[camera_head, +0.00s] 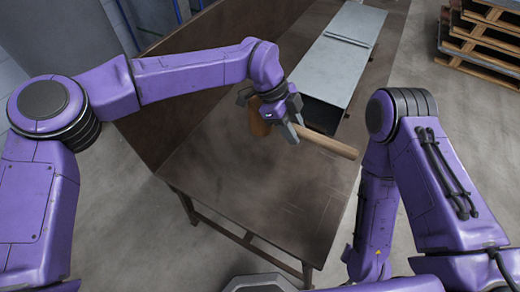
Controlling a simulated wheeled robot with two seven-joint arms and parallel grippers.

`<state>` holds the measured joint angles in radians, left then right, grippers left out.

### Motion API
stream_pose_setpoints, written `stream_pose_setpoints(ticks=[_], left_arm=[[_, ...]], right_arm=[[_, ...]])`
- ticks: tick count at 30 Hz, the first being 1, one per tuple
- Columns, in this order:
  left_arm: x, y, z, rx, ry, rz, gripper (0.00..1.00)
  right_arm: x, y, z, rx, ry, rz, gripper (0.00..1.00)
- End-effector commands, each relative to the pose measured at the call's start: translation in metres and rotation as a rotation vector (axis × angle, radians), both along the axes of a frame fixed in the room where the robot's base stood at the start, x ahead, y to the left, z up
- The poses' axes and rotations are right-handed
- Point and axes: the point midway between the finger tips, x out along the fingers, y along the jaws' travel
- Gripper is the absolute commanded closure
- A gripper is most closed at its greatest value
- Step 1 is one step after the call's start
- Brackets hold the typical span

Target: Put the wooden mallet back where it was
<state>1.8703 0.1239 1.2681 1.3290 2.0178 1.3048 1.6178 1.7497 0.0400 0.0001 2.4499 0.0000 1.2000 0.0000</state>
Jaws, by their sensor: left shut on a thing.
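The wooden mallet (333,145) is in my left gripper (289,131), at the far part of the brown table (255,190). The gripper is shut on it, with the fingers across the mallet near its head. The head, a rounded tan block, shows to the left of the fingers. The handle points right and slightly down in the picture. I cannot tell whether the mallet touches the tabletop or hangs just above it. My right arm is folded at the right, and its gripper does not show.
A grey sheet-metal duct (340,60) lies on the table beyond the mallet, its dark open end facing me. A brown upright panel (215,35) runs along the table's left and back side. Wooden pallets (485,40) are stacked at the far right. The near tabletop is bare.

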Motion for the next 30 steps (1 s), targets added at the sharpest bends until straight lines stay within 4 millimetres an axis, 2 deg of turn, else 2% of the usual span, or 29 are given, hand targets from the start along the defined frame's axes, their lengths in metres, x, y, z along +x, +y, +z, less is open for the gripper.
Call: stream_pose_setpoints(ticks=[1,3,9,17,22,27,28,30], left_arm=[[-0.006,0.012,-0.003,0.005,0.011,-0.014,1.0],[-0.005,0.029,-0.015,0.008,0.022,-0.017,1.0],[0.004,0.058,-0.06,0.011,0.036,-0.015,1.0],[0.002,0.075,-0.084,0.012,0.039,-0.015,1.0],[0.002,0.075,-0.114,0.011,0.039,-0.015,1.0],[0.003,0.075,-0.116,0.01,0.037,-0.015,1.0],[0.002,0.075,-0.117,0.011,0.037,-0.015,0.6],[0.002,0.075,-0.117,0.011,0.038,-0.016,0.42]], right_arm=[[0.0,0.0,0.01,0.001,0.001,0.0,0.57],[0.0,0.0,0.016,0.001,0.001,0.0,0.57],[0.001,0.0,0.029,0.0,0.0,0.0,0.57],[0.001,0.0,0.038,-0.001,-0.001,0.0,0.57],[0.001,0.0,0.043,0.0,0.0,0.0,0.57],[0.001,0.0,0.041,0.0,0.0,0.0,0.57],[0.001,0.0,0.041,0.0,0.0,0.0,0.57],[0.001,0.0,0.041,0.0,0.0,0.0,0.57]])
